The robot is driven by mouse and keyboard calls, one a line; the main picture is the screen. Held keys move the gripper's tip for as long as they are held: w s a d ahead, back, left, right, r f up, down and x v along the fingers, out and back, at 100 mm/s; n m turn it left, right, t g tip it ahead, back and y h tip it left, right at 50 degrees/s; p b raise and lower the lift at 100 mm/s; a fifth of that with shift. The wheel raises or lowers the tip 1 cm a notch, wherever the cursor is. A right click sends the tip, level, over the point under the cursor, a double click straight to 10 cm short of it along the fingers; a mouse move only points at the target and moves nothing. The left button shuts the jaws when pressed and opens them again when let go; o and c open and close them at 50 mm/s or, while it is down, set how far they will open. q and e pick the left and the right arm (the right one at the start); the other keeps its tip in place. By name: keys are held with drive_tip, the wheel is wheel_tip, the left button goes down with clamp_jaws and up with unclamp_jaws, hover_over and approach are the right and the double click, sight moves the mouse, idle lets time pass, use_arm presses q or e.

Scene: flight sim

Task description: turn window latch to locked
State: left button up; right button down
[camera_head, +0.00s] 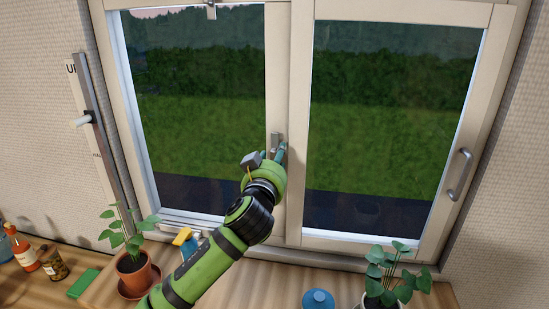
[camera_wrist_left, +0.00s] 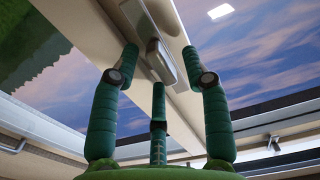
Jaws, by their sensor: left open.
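The window latch (camera_head: 276,139) is a small grey metal piece on the cream centre stile between the two window panes. In the left wrist view the latch (camera_wrist_left: 161,62) shows as a rounded grey lever on a plate, roughly in line with the stile. My left gripper (camera_head: 281,153) is at the latch in the head view, partly hidden by its own wrist. In the left wrist view its three green fingers (camera_wrist_left: 160,66) are spread open around the latch's outline. I cannot tell whether any finger touches it. My right gripper is not in view.
A potted plant (camera_head: 136,275) and a blue spray bottle with a yellow top (camera_head: 184,240) stand left of my arm. Another plant (camera_head: 389,279) and a blue object (camera_head: 318,299) are at the right. A handle (camera_head: 461,175) is on the right window frame. A slider (camera_head: 86,119) is on the left wall.

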use_arm(q)
drive_tip(key=shift+c, duration=0.4)
clamp_jaws()
drive_tip(key=shift+m, duration=0.3)
drive_tip(key=m+p, duration=0.2)
drive_tip(key=m, duration=0.3)
drive_tip(key=m+p, duration=0.2)
drive_tip(key=m, duration=0.4)
drive_tip(key=m+p, duration=0.2)
drive_tip(key=m, duration=0.4)
drive_tip(key=shift+f+p, duration=0.3)
drive_tip(key=shift+f, duration=0.05)
drive_tip(key=shift+m, duration=0.3)
